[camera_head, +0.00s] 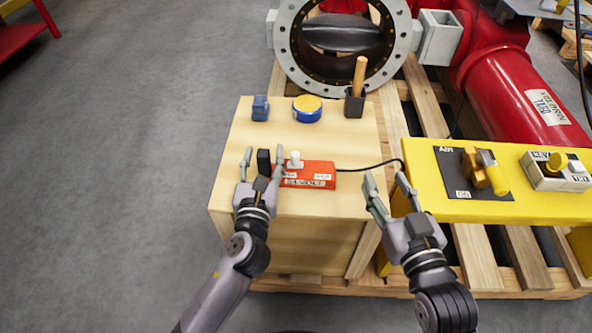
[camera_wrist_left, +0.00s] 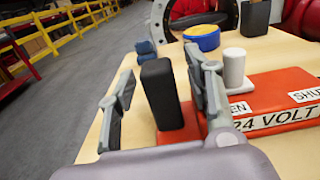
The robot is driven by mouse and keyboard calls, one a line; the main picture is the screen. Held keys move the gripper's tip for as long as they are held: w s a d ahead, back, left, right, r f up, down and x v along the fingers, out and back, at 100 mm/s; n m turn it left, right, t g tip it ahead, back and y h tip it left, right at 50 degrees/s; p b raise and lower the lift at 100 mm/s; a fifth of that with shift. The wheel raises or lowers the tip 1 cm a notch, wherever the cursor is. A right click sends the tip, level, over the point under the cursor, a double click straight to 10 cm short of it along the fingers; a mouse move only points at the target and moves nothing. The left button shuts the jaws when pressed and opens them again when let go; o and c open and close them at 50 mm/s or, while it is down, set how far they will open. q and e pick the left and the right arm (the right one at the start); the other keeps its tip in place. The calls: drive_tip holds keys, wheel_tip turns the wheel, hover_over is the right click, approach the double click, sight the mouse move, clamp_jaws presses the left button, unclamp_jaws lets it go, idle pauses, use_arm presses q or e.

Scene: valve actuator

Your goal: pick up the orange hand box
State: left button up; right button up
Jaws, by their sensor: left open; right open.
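The orange hand box (camera_head: 318,170) lies on the wooden crate top, with white labels, a white knob (camera_head: 295,160) and a cable from its right end. In the left wrist view the box (camera_wrist_left: 285,92) shows its "24 VOLT" label. An upright black block (camera_wrist_left: 160,92) stands at its left end, seemingly on the orange base. My left gripper (camera_head: 263,154) is open, its fingers on either side of the black block, with gaps visible. My right gripper (camera_head: 387,180) is open and empty, in front of the crate's right edge.
On the crate top (camera_head: 232,190) behind the box are a blue block (camera_head: 260,108), a blue-yellow tin (camera_head: 307,108) and a dark holder with a wooden handle (camera_head: 357,85). A yellow bench (camera_head: 430,205) with a valve and switch box stands right. The crate's left part is clear.

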use_arm(q)
drive_tip(key=shift+c, duration=0.4)
clamp_jaws()
idle(0.4)
